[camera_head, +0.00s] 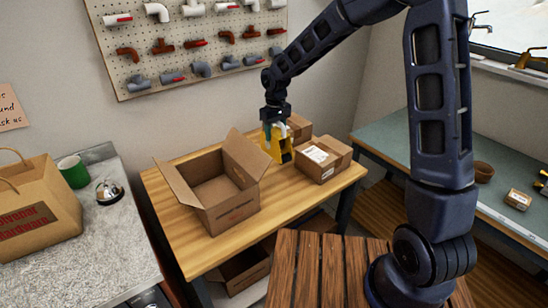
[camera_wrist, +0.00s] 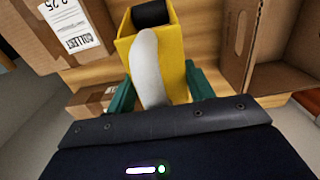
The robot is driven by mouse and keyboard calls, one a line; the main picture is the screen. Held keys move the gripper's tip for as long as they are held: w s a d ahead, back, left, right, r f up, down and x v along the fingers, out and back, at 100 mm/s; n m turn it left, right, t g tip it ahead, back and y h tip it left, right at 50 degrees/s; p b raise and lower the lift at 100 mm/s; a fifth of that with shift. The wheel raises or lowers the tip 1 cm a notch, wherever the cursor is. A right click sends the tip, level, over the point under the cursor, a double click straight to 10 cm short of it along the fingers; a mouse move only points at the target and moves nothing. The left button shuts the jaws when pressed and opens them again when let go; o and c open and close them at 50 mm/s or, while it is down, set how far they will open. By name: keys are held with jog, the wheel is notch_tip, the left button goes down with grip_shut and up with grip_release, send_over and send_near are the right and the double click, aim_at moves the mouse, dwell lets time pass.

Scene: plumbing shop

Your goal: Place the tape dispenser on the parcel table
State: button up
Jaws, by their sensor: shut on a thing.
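The yellow tape dispenser (camera_head: 270,145) with a white tape roll and a dark end is between the fingers of my gripper (camera_head: 275,127). In the wrist view the dispenser (camera_wrist: 172,60) sits between the green fingertips of my gripper (camera_wrist: 155,88), which are shut on it. The parcel table (camera_head: 290,205) is the wooden table below. The dispenser is upright over the table between the open box and the closed parcels. I cannot tell whether its base touches the wood.
An open cardboard box (camera_head: 227,205) stands left of the dispenser. A labelled closed parcel (camera_head: 322,160) stands to its right, with another parcel (camera_head: 299,127) behind. The table's front right part is clear. A slatted wooden surface (camera_head: 320,270) is in front.

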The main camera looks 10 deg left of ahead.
notch_tip(320, 180, down, 11)
jog(key=shift+f, duration=0.15)
dwell(0.4)
jog(key=shift+f, duration=0.1)
jog(key=o, duration=1.3)
jog(key=shift+c, duration=0.2)
notch_tip(320, 180, up, 12)
jog(key=shift+r, duration=0.1)
